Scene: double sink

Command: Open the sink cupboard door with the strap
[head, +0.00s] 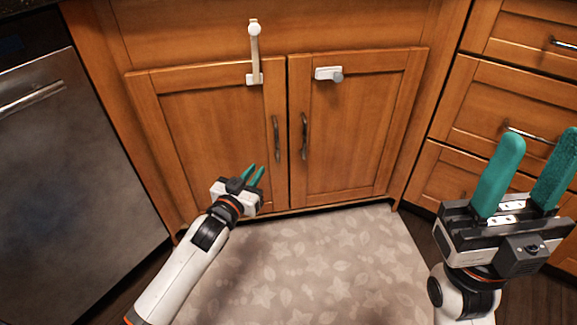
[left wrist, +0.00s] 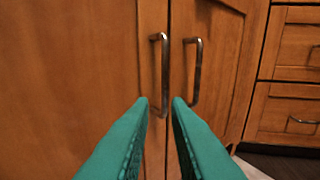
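The cupboard's left door (head: 215,130) is shut and has a dark metal bar handle (head: 276,138), which also shows in the left wrist view (left wrist: 166,75). A pale strap (head: 254,58) runs from a round white button (head: 254,29) on the panel above down to a white pad on this door's top rail. My left gripper (head: 254,172) is open and empty, low in front of the left door. In the left wrist view its fingertips (left wrist: 160,102) point at the left handle, whose lower end shows between them; contact cannot be told. My right gripper (head: 538,145) is open and empty at right.
The right door (head: 350,130) is shut, with its own handle (head: 304,137) and a white latch piece (head: 328,73). Drawers (head: 500,95) stand at right, a steel dishwasher (head: 70,170) at left. A patterned mat (head: 320,265) covers the floor.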

